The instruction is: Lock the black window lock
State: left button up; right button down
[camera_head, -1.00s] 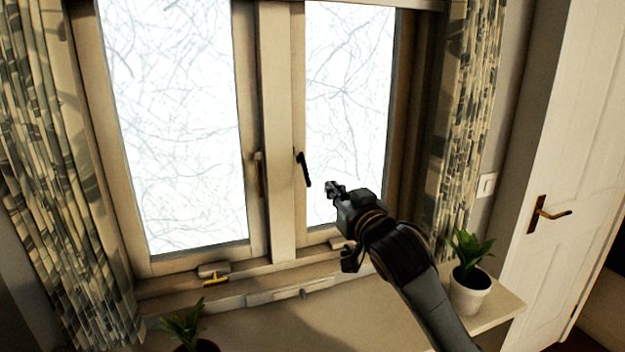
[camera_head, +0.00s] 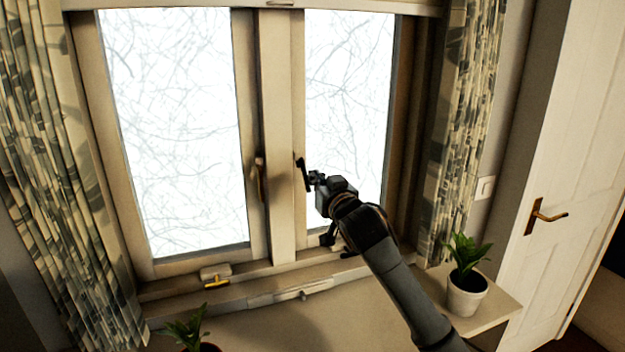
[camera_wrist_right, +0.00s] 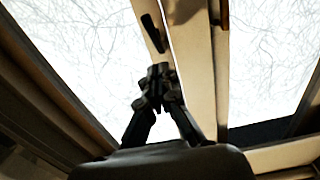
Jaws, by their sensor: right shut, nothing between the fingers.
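The black window lock (camera_head: 302,172) is a dark handle on the left frame of the right window pane, slanting down to the right. It also shows in the right wrist view (camera_wrist_right: 154,33), just beyond my fingertips. My right gripper (camera_head: 313,178) is shut and empty. Its fingertips are at the lower part of the lock in the head view; whether they touch it I cannot tell. In the right wrist view the closed fingers (camera_wrist_right: 157,78) point at the lock's lower end. My left gripper is not in view.
A brown handle (camera_head: 259,178) is on the left window frame. The sill carries a potted plant (camera_head: 467,277) at right, and another plant (camera_head: 188,330) stands at lower left. Curtains (camera_head: 75,200) hang on both sides. A white door (camera_head: 560,150) is at far right.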

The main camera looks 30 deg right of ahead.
aim_at(307, 178)
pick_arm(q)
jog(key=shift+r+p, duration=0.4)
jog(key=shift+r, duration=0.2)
pick_arm(e)
jog(key=shift+w+d+f, duration=0.15)
jog(key=shift+w+f, duration=0.55)
jog(key=shift+f, duration=0.05)
jog(key=shift+w+d+f, duration=0.15)
jog(key=shift+w+f, duration=0.55)
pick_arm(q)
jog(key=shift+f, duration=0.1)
